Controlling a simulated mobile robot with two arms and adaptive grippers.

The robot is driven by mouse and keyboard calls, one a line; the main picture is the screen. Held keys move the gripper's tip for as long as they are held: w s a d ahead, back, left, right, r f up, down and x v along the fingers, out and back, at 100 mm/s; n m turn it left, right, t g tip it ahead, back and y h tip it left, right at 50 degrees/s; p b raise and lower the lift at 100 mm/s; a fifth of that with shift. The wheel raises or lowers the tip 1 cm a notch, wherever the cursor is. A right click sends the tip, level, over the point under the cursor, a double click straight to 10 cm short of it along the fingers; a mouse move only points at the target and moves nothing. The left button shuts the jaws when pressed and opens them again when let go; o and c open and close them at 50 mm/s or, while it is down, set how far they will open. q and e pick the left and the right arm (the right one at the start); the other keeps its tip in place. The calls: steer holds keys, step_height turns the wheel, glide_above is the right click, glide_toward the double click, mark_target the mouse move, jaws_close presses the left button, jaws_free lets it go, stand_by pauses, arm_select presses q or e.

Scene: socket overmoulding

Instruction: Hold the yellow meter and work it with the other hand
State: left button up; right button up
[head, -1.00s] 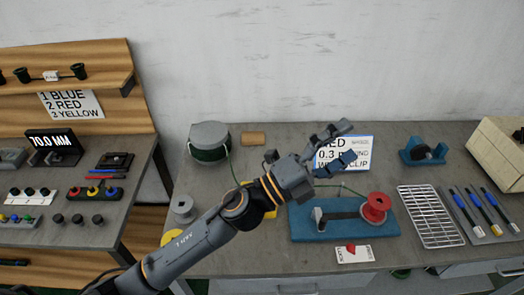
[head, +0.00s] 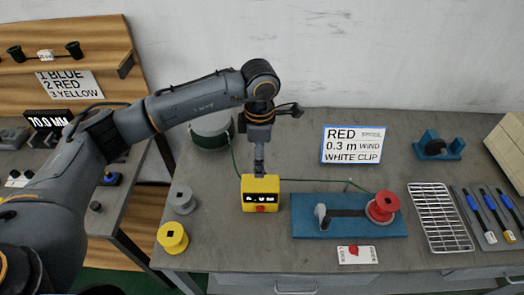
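The yellow meter (head: 260,198) stands on the bench left of the blue winding base, with a dark display and a red button facing me. A green wire runs along the bench from the grey-green drum (head: 210,131) past the meter towards the winder. My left gripper (head: 259,168) points straight down onto the meter's top. Its fingers are seen edge-on, so I cannot tell whether they are closed on the meter. My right gripper is not in view.
A blue winding base (head: 340,228) holds a red spool (head: 382,206). A wire rack (head: 440,218) and several pens lie at right. A yellow spool (head: 173,238) and grey spool (head: 182,199) stand at left. A sign (head: 352,145) stands behind. The bench front-left of the base is clear.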

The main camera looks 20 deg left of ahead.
mark_target(261, 183)
arm_select(q)
step_height(261, 183, down, 12)
steer(key=p, duration=0.3)
steer(key=shift+s+d+f+p, duration=0.1)
steer(key=shift+f+p, duration=0.1)
steer(key=shift+p, duration=0.2)
steer(key=shift+f, duration=0.5)
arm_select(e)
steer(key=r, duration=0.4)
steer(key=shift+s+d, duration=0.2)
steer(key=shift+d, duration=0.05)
arm_select(q)
steer(key=c, duration=1.4)
steer(key=o, duration=0.5)
steer(key=c, duration=0.3)
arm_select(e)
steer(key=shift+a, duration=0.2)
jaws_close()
